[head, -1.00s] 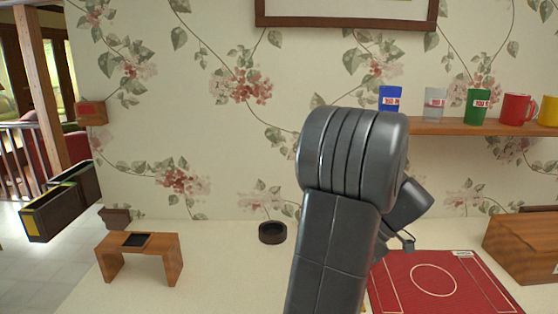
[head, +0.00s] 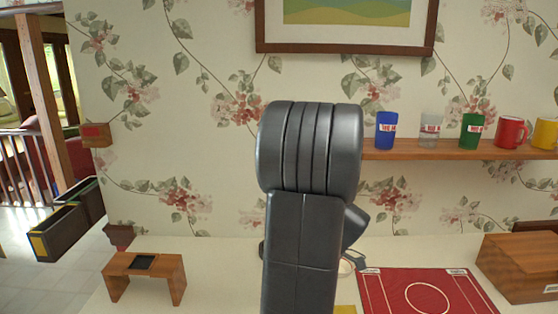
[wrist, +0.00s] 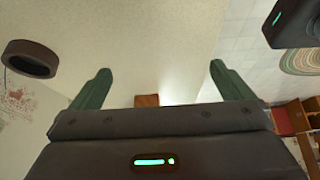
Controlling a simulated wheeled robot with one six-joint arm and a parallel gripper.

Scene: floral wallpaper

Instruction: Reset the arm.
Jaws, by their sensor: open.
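My gripper (wrist: 160,68) shows in the wrist view with its two green fingers wide apart and nothing between them. In the head view my dark grey arm stands upright in the middle of the picture, in front of the counter. It hides most of the gripper there.
A red mat (head: 388,292) lies on the counter right of my arm, with a wooden box (head: 518,270) beyond it. A small wooden stand (head: 176,272) is at left. Several cups, including a blue one (head: 386,130), stand on a wall shelf (head: 450,154). A dark ring (wrist: 30,66) shows in the wrist view.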

